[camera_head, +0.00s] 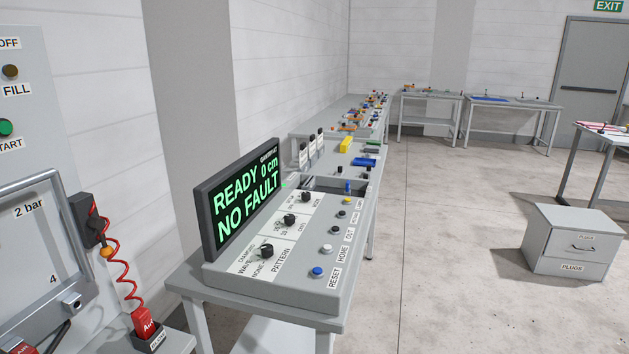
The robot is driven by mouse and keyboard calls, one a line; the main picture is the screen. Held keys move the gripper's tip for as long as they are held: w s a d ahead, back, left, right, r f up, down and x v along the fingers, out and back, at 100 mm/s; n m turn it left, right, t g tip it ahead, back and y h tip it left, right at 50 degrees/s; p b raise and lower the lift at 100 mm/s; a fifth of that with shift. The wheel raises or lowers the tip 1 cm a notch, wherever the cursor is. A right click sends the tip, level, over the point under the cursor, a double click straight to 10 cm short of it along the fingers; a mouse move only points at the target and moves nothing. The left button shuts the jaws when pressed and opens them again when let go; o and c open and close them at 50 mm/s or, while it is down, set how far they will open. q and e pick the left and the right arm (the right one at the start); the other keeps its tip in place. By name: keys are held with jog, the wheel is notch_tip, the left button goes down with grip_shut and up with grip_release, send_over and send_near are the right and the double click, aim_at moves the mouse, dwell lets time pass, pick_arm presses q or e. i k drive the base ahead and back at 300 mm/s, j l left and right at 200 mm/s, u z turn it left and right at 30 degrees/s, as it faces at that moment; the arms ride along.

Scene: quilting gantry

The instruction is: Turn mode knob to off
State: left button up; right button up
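A grey control console (335,270) stands on a table in the middle of the view. Its sloped top carries three black knobs in a row. The nearest knob (266,251) is beside the label PATTERN, with WAVE and NONE around it. The middle knob (289,220) has small numbers beside it. The farthest knob (303,195) has a label too small to read surely; it may be the mode knob, and its setting cannot be told. The console's display (243,198) reads READY 0 cm and NO FAULT in green. Neither of my grippers is in view.
A blue button (317,271) and smaller buttons line the console's right side. A grey panel (30,150) with a coiled red hose (122,275) stands at the left. Tables with parts run behind. A drawer cabinet (572,242) stands right; the floor between is clear.

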aim_at(305, 195)
jog(key=i+l+u, duration=0.15)
jog(key=u, duration=0.25)
jog(key=i+l+u, duration=0.25)
jog(key=u, duration=0.15)
jog(key=i+l+u, duration=0.4)
jog(key=k+u, duration=0.1)
jog(key=u, duration=0.3)
